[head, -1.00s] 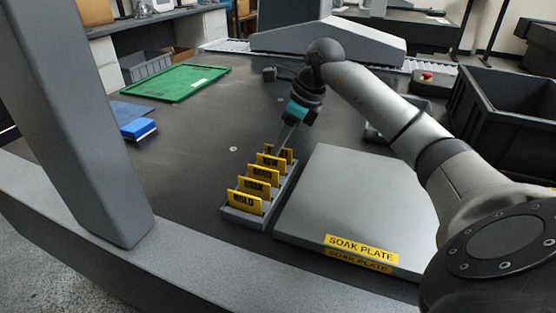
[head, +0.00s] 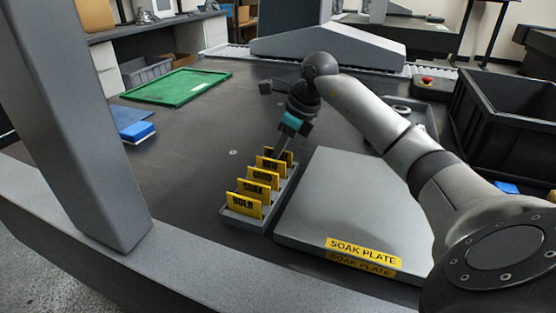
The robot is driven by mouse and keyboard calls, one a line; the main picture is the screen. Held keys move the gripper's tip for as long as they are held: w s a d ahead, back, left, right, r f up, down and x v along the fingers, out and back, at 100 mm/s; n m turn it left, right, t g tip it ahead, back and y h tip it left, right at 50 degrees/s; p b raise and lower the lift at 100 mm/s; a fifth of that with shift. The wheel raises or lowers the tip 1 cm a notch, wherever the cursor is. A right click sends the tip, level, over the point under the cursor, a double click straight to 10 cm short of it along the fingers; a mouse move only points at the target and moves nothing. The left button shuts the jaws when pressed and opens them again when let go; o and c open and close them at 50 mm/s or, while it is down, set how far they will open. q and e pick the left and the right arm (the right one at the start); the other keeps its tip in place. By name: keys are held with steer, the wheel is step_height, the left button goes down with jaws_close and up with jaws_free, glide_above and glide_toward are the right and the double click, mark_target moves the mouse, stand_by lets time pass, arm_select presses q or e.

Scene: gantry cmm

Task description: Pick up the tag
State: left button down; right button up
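A grey rack (head: 245,219) stands on the dark table left of the soak plate. It holds several upright yellow tags in a row. The nearest tag (head: 244,205) reads HOLD, and the one behind it (head: 252,188) appears to read SOAK. The farther tags (head: 266,173) are partly hidden by each other. My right gripper (head: 280,153) points down at the far end of the rack, its thin fingers close to the rearmost tags. I cannot tell whether it touches a tag or how far its fingers are apart. My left gripper is out of view.
The flat grey soak plate (head: 335,205) lies right of the rack, under my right arm. A black bin (head: 505,125) stands at the right. A grey beam (head: 80,120) crosses the left foreground.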

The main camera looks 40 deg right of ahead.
jaws_close()
stand_by(0.3)
steer(key=shift+r, duration=0.1)
